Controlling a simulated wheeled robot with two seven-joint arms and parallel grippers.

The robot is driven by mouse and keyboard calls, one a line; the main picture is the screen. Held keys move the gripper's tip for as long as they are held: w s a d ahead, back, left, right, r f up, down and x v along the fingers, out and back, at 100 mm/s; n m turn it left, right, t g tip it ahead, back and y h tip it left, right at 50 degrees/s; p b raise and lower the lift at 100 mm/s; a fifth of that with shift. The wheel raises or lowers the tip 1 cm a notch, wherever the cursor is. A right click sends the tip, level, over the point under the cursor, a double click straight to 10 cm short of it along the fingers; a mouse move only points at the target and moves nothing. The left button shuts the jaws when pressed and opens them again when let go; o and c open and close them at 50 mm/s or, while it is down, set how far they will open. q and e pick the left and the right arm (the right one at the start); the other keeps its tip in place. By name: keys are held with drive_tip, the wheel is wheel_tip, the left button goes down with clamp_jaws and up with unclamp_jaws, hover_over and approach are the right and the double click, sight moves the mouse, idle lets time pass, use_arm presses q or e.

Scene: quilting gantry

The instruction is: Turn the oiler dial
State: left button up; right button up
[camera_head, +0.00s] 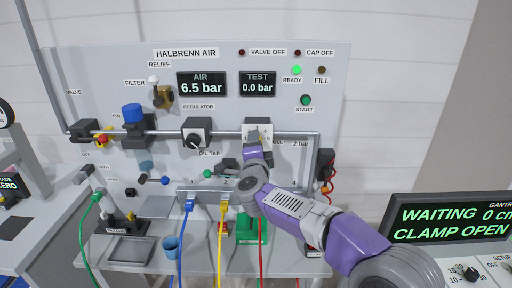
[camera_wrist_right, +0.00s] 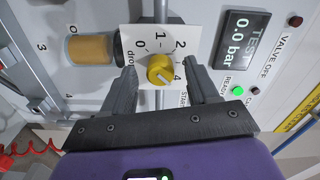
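The oiler dial (camera_wrist_right: 160,69) is a round yellow knob on a white scale plate (camera_wrist_right: 143,38) marked with numbers from 0 to 4, seen in the right wrist view. My right gripper (camera_wrist_right: 161,78) is open, with one dark finger on each side of the dial and a gap showing between each finger and the knob. In the head view my right gripper (camera_head: 257,142) is in front of the same white plate (camera_head: 246,127), and the dial is mostly hidden behind it. The dial's exact setting is hard to read. My left gripper is not in view.
The regulator knob (camera_head: 196,132) is left of the plate on the same pipe (camera_head: 165,134). The TEST display (camera_head: 257,84) reads 0.0 bar above it. An amber cylinder (camera_wrist_right: 90,49) is beside the plate. Coloured hoses hang from the manifold (camera_head: 205,189) below.

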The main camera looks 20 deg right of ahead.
drive_tip(key=shift+s, duration=0.1)
drive_tip(key=v, duration=0.7)
drive_tip(key=shift+s, duration=0.2)
drive_tip(key=shift+a, duration=0.1)
